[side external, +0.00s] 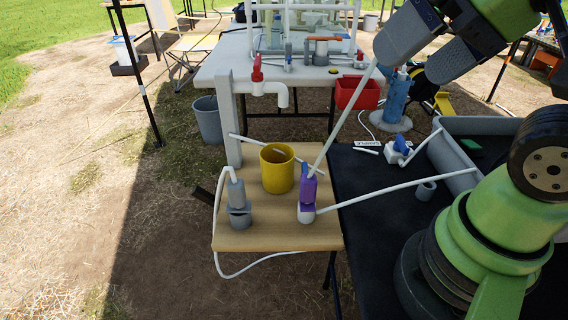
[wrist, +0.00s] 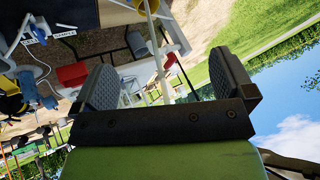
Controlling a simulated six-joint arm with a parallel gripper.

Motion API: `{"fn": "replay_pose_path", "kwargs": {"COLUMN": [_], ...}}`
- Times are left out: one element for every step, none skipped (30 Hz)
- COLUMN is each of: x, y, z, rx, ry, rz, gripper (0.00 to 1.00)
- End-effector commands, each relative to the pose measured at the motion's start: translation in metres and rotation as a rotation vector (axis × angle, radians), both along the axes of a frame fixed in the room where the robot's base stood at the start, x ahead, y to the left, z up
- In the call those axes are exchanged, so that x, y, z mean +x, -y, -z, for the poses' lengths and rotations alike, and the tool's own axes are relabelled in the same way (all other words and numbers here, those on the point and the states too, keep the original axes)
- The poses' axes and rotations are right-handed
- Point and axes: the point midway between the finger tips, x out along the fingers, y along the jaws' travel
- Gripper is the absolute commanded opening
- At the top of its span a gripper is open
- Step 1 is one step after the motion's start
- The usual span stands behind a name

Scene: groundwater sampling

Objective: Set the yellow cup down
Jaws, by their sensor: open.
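The yellow cup (side external: 277,170) stands upright on the small wooden table (side external: 270,235), between a grey valve and a purple valve. A white tube or stick inside it shows above its contents. My gripper (side external: 424,48) is high at the upper right, well above and apart from the cup. In the wrist view my gripper (wrist: 163,82) has its two grey pads wide apart, with no cup between them. A yellow patch at the top edge of the wrist view appears to be the cup (wrist: 138,4), mostly cut off.
A purple valve (side external: 308,190) has a long white tube slanting up toward my gripper; whether they touch is unclear. A grey valve (side external: 238,200) stands left of the cup. A red bin (side external: 358,92) and blue pump (side external: 397,98) stand behind. A black table (side external: 375,225) adjoins on the right.

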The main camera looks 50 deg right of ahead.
Motion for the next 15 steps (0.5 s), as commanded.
{"fn": "replay_pose_path", "kwargs": {"x": [0.005,0.009,0.016,0.024,0.032,0.044,0.054,0.064,0.077,0.086,0.095,0.106,0.113,0.121,0.129], "y": [0.003,0.006,0.01,0.015,0.02,0.028,0.035,0.041,0.048,0.053,0.058,0.063,0.066,0.069,0.071], "z": [0.002,0.003,0.006,0.009,0.012,0.018,0.023,0.028,0.036,0.042,0.048,0.057,0.064,0.072,0.083], "rx": [-0.016,-0.032,-0.06,-0.088,-0.121,-0.168,-0.205,-0.242,-0.29,-0.324,-0.353,-0.39,-0.412,-0.432,-0.454], "ry": [-0.001,0.0,0.003,0.005,0.009,0.016,0.021,0.027,0.039,0.047,0.057,0.07,0.08,0.092,0.107], "rz": [0.004,0.007,0.011,0.013,0.014,0.011,0.006,-0.002,-0.02,-0.036,-0.055,-0.085,-0.109,-0.135,-0.173], "gripper": [1.0,1.0,1.0,1.0,1.0,1.0,1.0,1.0,1.0,1.0,1.0,1.0,1.0,1.0,1.0]}}
